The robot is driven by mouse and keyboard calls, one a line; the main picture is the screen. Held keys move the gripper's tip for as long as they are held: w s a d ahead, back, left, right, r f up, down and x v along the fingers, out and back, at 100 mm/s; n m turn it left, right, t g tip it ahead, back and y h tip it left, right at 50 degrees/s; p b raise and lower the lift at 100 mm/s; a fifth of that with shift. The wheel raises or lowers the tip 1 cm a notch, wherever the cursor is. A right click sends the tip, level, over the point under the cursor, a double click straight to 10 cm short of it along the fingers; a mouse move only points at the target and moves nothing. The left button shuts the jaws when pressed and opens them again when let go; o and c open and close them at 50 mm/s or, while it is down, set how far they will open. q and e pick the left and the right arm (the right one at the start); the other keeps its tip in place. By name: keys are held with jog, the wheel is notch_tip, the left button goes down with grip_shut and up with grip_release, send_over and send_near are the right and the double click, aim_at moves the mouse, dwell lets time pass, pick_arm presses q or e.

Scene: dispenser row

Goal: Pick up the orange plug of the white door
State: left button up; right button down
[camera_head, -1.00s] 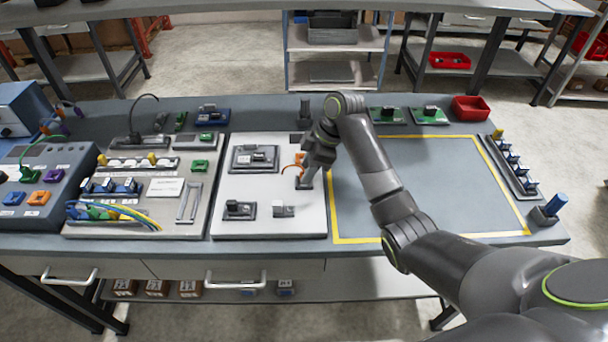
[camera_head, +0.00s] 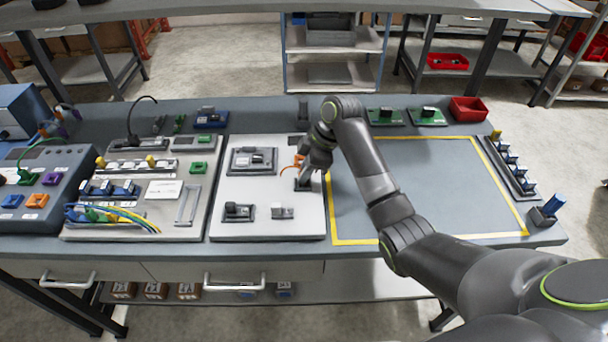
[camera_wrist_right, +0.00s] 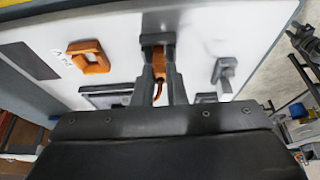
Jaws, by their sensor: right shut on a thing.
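The white door (camera_head: 262,205) is a pale panel lying on the bench. The orange plug (camera_wrist_right: 159,64) sits between the fingers of my right gripper (camera_wrist_right: 161,76), at a dark grey block (camera_wrist_right: 157,40) on the panel. The gripper is shut on the plug, and a short orange-brown cable shows below it between the fingers. In the head view my right gripper (camera_head: 304,180) is low over the panel's right side and hides most of the plug. I cannot tell whether the plug is still seated. My left gripper is not in view.
An orange bracket-like piece (camera_wrist_right: 89,57) stands on the panel beside the gripper. Grey fittings (camera_head: 238,211) sit on the panel's left and front. The yellow-outlined area (camera_head: 440,185) to the right is bare. A red bin (camera_head: 468,109) stands behind it.

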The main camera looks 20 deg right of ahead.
notch_tip(320, 180, up, 5)
jog(key=shift+f+b, duration=0.2)
jog(key=shift+b, duration=0.4)
notch_tip(320, 180, up, 4)
jog(key=shift+r+p, duration=0.25)
jog(key=shift+p, duration=0.85)
jog(key=shift+r+p, duration=0.35)
jog(key=shift+r+p, duration=1.05)
jog(key=shift+p, duration=0.25)
notch_tip(320, 180, up, 3)
jog(key=p, duration=0.3)
jog(key=shift+f, duration=0.1)
